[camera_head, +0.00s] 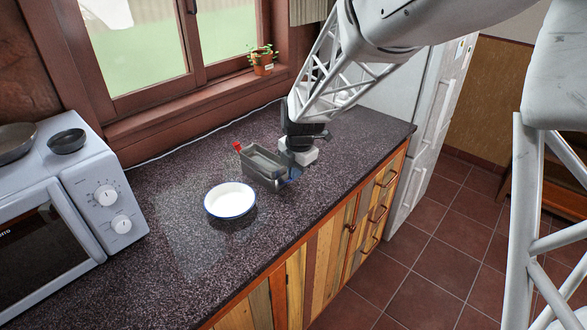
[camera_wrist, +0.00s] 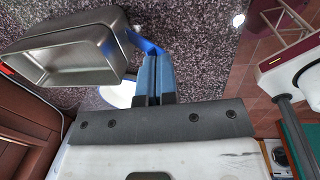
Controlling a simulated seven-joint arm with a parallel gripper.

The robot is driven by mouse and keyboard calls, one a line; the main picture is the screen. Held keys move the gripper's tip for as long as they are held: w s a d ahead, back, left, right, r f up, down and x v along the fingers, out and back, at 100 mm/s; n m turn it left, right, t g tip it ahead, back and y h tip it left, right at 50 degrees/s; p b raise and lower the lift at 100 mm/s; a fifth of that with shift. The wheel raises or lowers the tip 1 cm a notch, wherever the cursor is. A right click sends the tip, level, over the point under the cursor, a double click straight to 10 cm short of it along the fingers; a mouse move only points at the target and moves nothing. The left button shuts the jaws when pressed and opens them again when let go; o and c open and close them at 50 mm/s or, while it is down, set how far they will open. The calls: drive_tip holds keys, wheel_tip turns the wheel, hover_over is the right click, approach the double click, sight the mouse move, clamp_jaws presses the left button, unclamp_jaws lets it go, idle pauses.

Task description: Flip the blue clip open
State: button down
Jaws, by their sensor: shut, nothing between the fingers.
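A grey metal box (camera_head: 262,165) stands on the dark counter, and it also shows at the upper left of the wrist view (camera_wrist: 78,50). The blue clip (camera_wrist: 143,42) is at the end of the box nearest my gripper. A red clip (camera_head: 237,147) is at the opposite end. My gripper (camera_wrist: 155,60) is shut with nothing between its blue-grey fingers. Its fingertips are right beside the blue clip and overlap it in the wrist view; I cannot tell whether they touch. In the head view my gripper partly hides that end of the box.
A white bowl (camera_head: 230,199) with a blue rim stands near the box. A microwave (camera_head: 68,190) with pans on top is at the left. A potted plant (camera_head: 263,60) is on the windowsill. The counter's front edge (camera_head: 330,215) is close to my gripper.

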drive_tip(key=shift+w, duration=0.1)
drive_tip(key=shift+w+a+f, duration=0.2)
drive_tip(key=shift+w+a, duration=0.25)
drive_tip(key=shift+a, duration=0.05)
drive_tip(key=shift+w+a+r, duration=0.1)
idle(0.5)
drive_tip(key=shift+w+a+r, duration=0.3)
drive_tip(key=shift+r, duration=0.15)
drive_tip(key=r, duration=0.1)
drive_tip(key=w+a+r, duration=0.1)
drive_tip(key=shift+r, duration=0.3)
wheel_tip(320, 180, up, 7)
hover_over(285, 182)
drive_tip(key=s+d, duration=0.2)
drive_tip(key=s, duration=0.1)
drive_tip(key=shift+d+r, duration=0.45)
drive_tip(key=shift+r, duration=0.15)
